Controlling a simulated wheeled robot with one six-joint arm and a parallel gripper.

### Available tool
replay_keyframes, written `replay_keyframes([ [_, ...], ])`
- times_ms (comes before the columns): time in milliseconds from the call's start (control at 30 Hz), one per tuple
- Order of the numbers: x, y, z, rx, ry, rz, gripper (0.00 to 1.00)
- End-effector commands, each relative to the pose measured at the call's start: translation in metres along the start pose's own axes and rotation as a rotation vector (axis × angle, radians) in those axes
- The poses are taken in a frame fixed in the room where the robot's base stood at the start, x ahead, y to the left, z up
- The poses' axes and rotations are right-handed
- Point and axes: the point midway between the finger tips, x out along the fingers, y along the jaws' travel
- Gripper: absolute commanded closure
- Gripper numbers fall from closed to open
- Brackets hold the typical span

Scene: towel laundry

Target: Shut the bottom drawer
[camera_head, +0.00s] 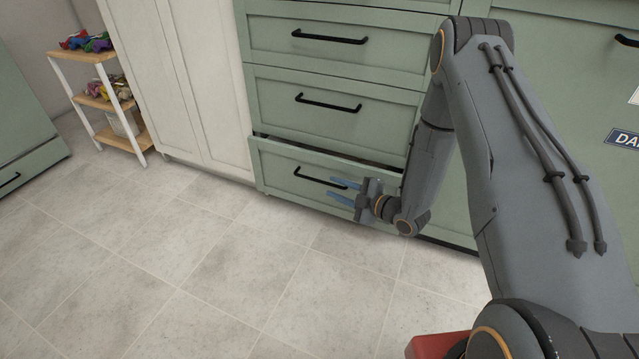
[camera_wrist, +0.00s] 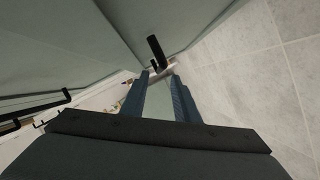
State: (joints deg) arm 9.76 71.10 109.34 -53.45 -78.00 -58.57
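The bottom drawer (camera_head: 281,178) of the green cabinet stands slightly open in the head view, with a dark gap along its top edge. Its black bar handle (camera_head: 315,178) runs across its front, and a black handle end (camera_wrist: 156,50) shows ahead of my fingers in the wrist view. My gripper (camera_head: 337,190) is in front of the drawer's right half, by the right end of the handle. Its two blue fingers are apart with nothing visible between them. I cannot tell whether they touch the drawer front.
Two upper drawers (camera_head: 275,90) look shut. A white cabinet (camera_head: 180,75) stands to the left, with a small shelf of toys (camera_head: 85,57) beyond it. The tiled floor (camera_head: 210,255) in front is clear. A green panel (camera_head: 560,90) is at right, behind my arm.

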Motion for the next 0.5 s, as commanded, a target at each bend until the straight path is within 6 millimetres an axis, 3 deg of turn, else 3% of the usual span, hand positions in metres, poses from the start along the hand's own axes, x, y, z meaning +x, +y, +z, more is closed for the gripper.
replay_keyframes([
  [500,0.068,-0.002,0.001,-0.003,0.002,-0.001,0.72],
])
